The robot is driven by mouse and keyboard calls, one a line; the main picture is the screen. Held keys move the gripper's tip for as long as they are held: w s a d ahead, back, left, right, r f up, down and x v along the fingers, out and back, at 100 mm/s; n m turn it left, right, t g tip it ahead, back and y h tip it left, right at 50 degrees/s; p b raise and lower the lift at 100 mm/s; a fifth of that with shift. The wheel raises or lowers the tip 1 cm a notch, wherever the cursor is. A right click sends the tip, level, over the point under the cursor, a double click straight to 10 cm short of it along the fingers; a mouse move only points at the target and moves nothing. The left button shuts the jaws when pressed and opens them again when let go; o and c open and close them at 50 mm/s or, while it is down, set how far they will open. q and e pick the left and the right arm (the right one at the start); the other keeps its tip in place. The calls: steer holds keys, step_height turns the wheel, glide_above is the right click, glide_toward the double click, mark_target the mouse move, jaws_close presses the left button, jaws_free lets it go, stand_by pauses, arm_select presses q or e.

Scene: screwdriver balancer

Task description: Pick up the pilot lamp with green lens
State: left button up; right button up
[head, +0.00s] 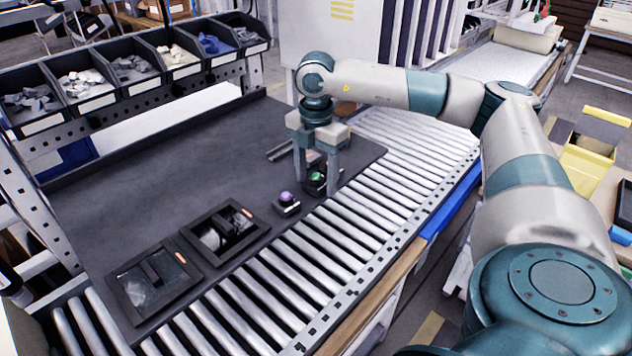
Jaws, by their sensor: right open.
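The pilot lamp with green lens (317,177) stands on the dark mat near its right edge, beside the roller conveyor. My right gripper (317,185) points down over it, with its fingers open on either side of the lamp. I cannot tell whether the fingers touch it. A similar small lamp with a purple lens (286,198) stands just to the left, apart from the gripper. My left gripper is not in view.
Two dark framed trays (224,232) lie on the mat (170,190) at the front. The roller conveyor (290,265) runs along the mat's right side. A row of parts bins (134,70) stands at the back left. The middle of the mat is clear.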

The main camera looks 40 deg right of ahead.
mark_target(317, 174)
steer(key=shift+c, duration=0.6)
steer(key=c, duration=1.2)
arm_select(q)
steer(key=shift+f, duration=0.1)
arm_select(e)
steer(key=shift+o, duration=0.2)
